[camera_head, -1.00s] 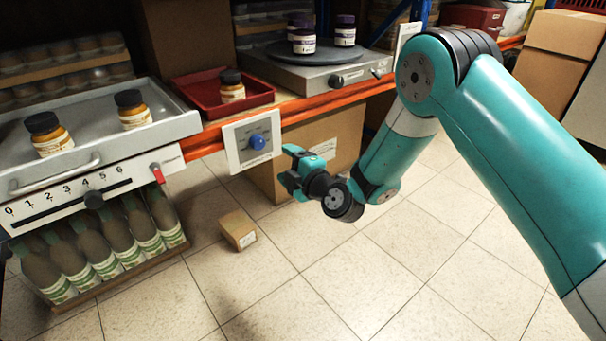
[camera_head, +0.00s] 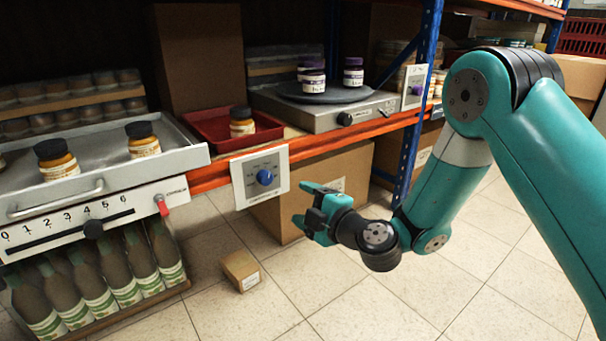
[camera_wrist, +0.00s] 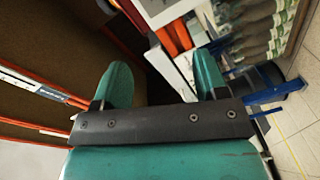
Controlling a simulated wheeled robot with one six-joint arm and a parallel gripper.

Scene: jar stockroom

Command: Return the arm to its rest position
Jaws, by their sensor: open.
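My gripper (camera_head: 312,213) is open and empty in the head view, held over the floor in front of the shelf, below and right of the panel with the blue knob (camera_head: 264,177). My arm reaches in from the right side, bent at the elbow. In the wrist view the two teal fingers of my gripper (camera_wrist: 160,82) stand wide apart with nothing between them.
A grey tray (camera_head: 178,158) with orange jars, a red tray (camera_head: 268,130) holding one jar, and a turntable unit (camera_head: 318,117) with dark jars line the shelf. A small cardboard box (camera_head: 240,268) lies on the floor. Floor at the lower right is clear.

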